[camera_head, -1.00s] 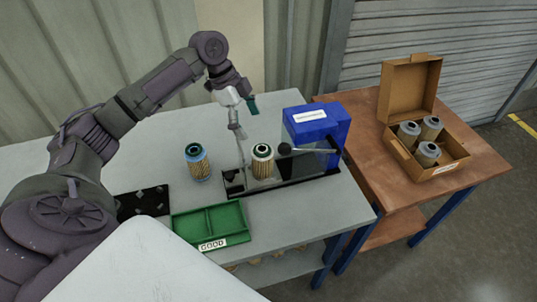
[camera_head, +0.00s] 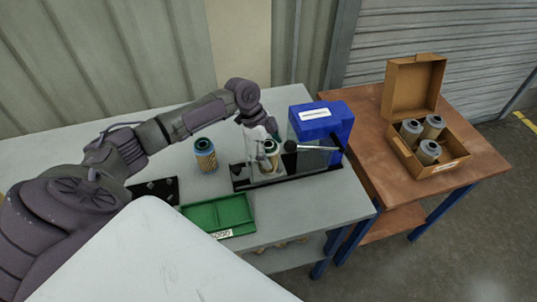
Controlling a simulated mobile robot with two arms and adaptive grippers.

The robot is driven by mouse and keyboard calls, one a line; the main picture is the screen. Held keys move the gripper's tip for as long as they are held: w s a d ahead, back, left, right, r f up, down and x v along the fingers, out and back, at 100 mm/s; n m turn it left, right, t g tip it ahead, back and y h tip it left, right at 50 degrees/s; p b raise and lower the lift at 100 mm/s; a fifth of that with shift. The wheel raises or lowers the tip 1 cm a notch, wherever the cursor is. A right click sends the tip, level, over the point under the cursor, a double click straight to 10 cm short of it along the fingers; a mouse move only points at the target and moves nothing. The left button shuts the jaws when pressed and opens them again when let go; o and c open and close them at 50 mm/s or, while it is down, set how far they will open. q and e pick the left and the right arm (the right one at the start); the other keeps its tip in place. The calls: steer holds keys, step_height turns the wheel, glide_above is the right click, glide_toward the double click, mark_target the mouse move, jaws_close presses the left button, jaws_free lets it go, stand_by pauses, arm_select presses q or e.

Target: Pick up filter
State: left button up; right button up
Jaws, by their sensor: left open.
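My left gripper (camera_head: 262,152) is open and down at the filter (camera_head: 273,148) in the black test fixture (camera_head: 310,172). That filter is pleated tan with a dark top, and the gripper partly hides it. I cannot tell whether the fingers touch it. A second filter (camera_head: 205,156), tan with a blue top band, stands upright on the table left of the fixture, apart from the gripper. My right gripper is not in view.
A blue box (camera_head: 325,121) stands at the back of the fixture. A green tray (camera_head: 203,217) and a black plate (camera_head: 150,192) lie in front and left. On the brown table (camera_head: 365,150), an open cardboard box (camera_head: 443,165) holds three grey filters.

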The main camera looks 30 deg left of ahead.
arm_select(q)
steer(key=shift+c, duration=0.5)
steer(key=c, duration=1.1)
steer(key=shift+c, duration=0.3)
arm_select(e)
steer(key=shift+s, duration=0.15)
arm_select(q)
steer(key=shift+r, duration=0.1)
